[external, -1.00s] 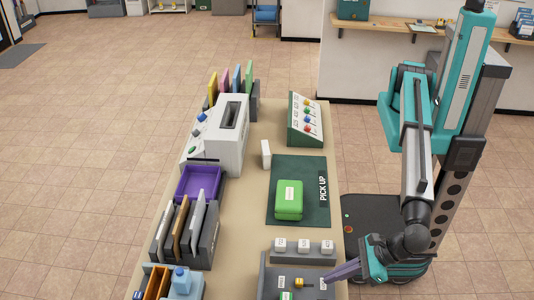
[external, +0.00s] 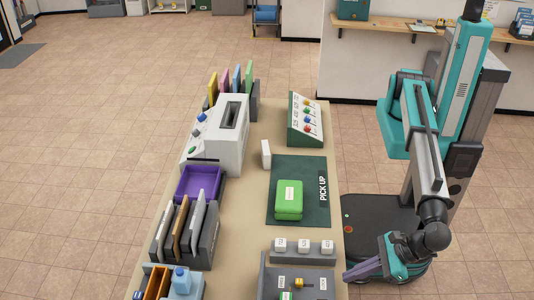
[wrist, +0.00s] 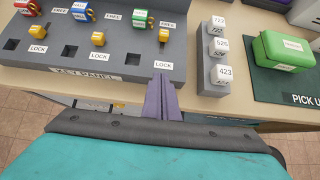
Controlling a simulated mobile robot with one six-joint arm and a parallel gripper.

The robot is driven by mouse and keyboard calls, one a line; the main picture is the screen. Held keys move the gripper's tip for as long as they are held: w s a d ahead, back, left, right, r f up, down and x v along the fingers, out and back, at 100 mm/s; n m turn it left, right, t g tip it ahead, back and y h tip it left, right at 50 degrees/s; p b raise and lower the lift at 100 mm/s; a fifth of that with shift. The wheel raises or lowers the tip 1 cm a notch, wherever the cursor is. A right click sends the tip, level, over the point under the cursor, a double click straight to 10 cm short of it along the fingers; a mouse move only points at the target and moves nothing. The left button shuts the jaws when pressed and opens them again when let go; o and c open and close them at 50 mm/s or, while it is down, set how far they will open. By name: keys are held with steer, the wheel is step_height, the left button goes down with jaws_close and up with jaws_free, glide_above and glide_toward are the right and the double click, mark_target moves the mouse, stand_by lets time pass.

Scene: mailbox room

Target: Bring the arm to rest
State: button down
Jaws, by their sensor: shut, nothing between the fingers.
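My gripper (external: 362,272) is shut and empty. In the external view it is beside the right edge of the table, near the front, apart from the table top. In the wrist view my gripper (wrist: 160,95) shows as two purple fingers pressed together, pointing toward the grey key panel (wrist: 100,62). My arm (external: 427,150) hangs down from its column on the right side of the table, with the wrist low over my base.
The key panel also shows in the external view (external: 265,275). Numbered blocks (external: 304,245) stand on a grey rack behind it. A green box (external: 289,199) lies on the dark green mat (external: 315,165). The floor (external: 480,285) at the lower right is clear.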

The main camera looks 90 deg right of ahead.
steer(key=b+v, duration=0.1)
steer(key=v, duration=0.5)
steer(key=shift+s+r, duration=0.15)
stand_by(1.2)
